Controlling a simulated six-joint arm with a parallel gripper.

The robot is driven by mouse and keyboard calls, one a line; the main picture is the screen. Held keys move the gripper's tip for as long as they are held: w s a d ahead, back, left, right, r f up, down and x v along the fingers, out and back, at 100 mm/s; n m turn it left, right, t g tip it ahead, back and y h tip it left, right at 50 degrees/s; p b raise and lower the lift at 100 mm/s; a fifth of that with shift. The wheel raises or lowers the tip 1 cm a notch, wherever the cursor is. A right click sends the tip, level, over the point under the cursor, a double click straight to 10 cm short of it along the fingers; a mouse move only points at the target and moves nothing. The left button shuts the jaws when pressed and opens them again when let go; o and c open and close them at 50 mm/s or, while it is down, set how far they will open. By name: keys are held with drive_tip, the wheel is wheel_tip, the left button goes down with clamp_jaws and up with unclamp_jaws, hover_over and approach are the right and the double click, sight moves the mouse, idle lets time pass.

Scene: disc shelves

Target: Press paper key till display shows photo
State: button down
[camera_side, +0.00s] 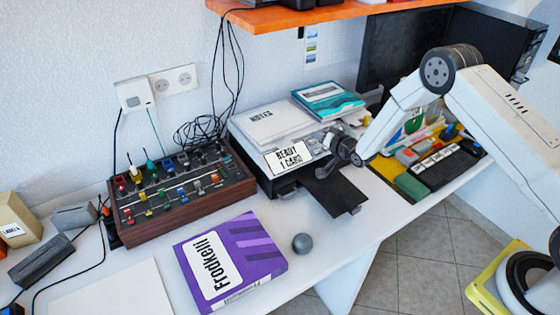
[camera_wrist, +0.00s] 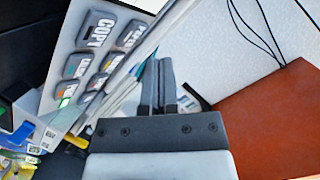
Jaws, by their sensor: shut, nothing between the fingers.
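The printer (camera_side: 262,172) stands against the wall, with a white display (camera_side: 289,157) on its front reading "READY 1 CARD". In the wrist view, its grey key panel (camera_wrist: 60,50) carries several dark keys. One key reads COPY (camera_wrist: 96,29). The key to its right (camera_wrist: 131,36) seems to read PAPER, but the lettering is slanted and small. My gripper (camera_side: 338,142) is at the printer's front right, beside the display. In the wrist view, my gripper (camera_wrist: 158,70) is shut and empty, its fingers right of the keys. I cannot tell whether it touches anything.
A notes pad (camera_side: 268,124) and teal book (camera_side: 328,97) lie on the printer. A black output tray (camera_side: 335,190) juts forward. An orange shelf (camera_side: 290,17) hangs above.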

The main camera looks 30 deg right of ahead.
drive_tip(key=shift+w+f, duration=0.3)
drive_tip(key=shift+f, duration=0.25)
drive_tip(key=shift+f, duration=0.1)
idle(1.8)
drive_tip(key=shift+w+f, duration=0.2)
drive_tip(key=shift+f, duration=0.05)
drive_tip(key=shift+w+f, duration=0.2)
drive_tip(key=shift+f, duration=0.2)
idle(1.0)
drive_tip(key=shift+s+r, duration=0.1)
drive_tip(key=shift+r, duration=0.05)
drive_tip(key=shift+s+r, duration=0.35)
drive_tip(key=shift+r, duration=0.3)
drive_tip(key=shift+r, duration=0.15)
idle(0.4)
drive_tip(key=shift+s+r, duration=0.4)
drive_tip(key=shift+r, duration=0.3)
drive_tip(key=shift+s+r, duration=0.4)
drive_tip(key=shift+r, duration=0.25)
drive_tip(key=shift+s+r, duration=0.4)
drive_tip(key=shift+r, duration=0.3)
